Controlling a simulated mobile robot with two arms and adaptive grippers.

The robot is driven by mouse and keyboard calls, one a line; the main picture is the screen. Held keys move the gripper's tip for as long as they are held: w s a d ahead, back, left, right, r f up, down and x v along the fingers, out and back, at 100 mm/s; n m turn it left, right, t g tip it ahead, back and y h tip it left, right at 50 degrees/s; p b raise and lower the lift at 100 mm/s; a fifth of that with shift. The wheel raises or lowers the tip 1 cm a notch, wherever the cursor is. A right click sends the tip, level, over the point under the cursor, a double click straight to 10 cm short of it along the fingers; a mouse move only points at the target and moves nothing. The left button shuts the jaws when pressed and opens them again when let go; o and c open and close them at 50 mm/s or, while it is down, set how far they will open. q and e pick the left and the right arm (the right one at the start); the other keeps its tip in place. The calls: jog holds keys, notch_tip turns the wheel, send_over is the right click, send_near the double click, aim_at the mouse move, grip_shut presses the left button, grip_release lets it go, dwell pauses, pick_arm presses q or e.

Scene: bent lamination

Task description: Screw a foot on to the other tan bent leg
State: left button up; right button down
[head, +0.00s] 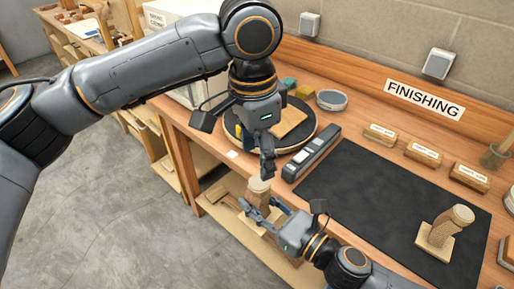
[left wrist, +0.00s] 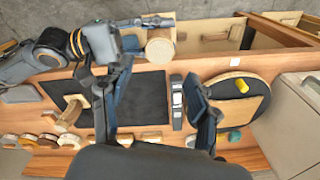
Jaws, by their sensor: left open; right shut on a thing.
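A tan bent wooden leg (head: 258,188) with a round end is held by my right gripper (head: 264,212), in front of the table edge. Its round end shows in the left wrist view (left wrist: 160,47). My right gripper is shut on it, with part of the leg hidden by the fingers. My left gripper (head: 267,165) is open and empty, just above the round end; its spread fingers show in the left wrist view (left wrist: 155,105). Another tan bent leg (head: 440,234), with a rounded top and flat base, stands on the black mat (head: 350,195). I cannot pick out a separate loose foot.
A black round turntable (head: 308,121) carries a tan board and a yellow piece (left wrist: 241,86). Beside it lies a long grey-black device (head: 312,153). A round grey tin (head: 332,99) and labelled wooden blocks (head: 423,153) line the back. The mat's middle is clear.

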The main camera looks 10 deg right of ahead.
aim_at(259, 183)
pick_arm(q)
jog(key=f, duration=0.7)
jog(key=shift+w+d+f, duration=0.15)
jog(key=shift+d+f, duration=0.05)
jog(key=c, duration=1.2)
jog(key=shift+m, duration=0.9)
jog(key=o, duration=1.4)
jog(key=shift+c, duration=0.2)
jog(key=shift+r, duration=0.1)
notch_tip(259, 183, up, 12)
jog(key=shift+s+a, duration=0.25)
jog(key=shift+a, duration=0.05)
